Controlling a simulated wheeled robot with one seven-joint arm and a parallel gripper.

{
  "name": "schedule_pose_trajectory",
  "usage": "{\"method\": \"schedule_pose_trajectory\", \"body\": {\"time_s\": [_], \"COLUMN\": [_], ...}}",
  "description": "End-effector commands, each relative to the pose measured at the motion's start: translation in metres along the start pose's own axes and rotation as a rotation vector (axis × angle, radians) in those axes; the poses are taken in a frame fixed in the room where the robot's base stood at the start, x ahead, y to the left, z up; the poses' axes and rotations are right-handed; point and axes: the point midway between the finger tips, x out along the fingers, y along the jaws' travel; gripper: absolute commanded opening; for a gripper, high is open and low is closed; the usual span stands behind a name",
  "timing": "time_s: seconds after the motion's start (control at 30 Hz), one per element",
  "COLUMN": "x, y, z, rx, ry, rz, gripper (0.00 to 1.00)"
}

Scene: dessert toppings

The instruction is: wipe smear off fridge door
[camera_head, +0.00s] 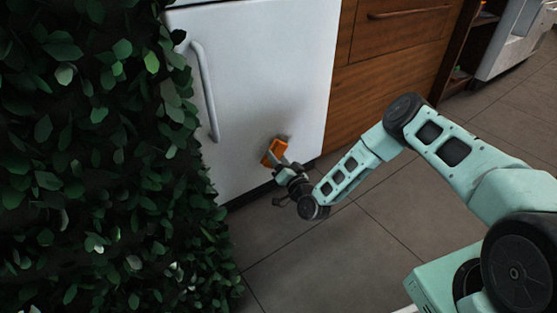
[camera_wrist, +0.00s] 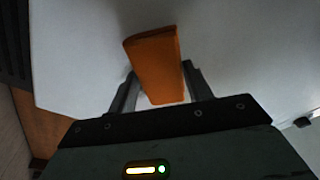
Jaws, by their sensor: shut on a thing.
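The white fridge door (camera_head: 262,85) fills the middle of the head view, with a vertical handle on its left side. An orange block-like wiper, perhaps a sponge (camera_head: 272,151), is at the lower part of the door. My gripper (camera_head: 283,163) is shut on it. In the wrist view the orange sponge (camera_wrist: 155,62) stands between the two fingers of my gripper (camera_wrist: 158,88), with the pale door behind it. The sponge looks to be at or very near the door; contact is hard to tell. A faint grey mark (camera_head: 286,136) shows beside the sponge, partly hidden or shadow.
A leafy green plant (camera_head: 90,160) stands close at the left, overlapping the fridge's left edge. Wooden drawers (camera_head: 395,45) adjoin the fridge on the right. The grey tiled floor (camera_head: 340,255) is clear below the arm.

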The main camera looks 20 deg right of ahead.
Motion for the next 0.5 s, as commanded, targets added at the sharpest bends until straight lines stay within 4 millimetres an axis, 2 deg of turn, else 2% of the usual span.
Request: {"method": "schedule_pose_trajectory", "body": {"time_s": [0.5], "x": [0.0072], "y": [0.0000], "z": [0.0014], "rx": [-0.001], "ry": [0.001], "rz": [-0.001], "gripper": [0.32]}}
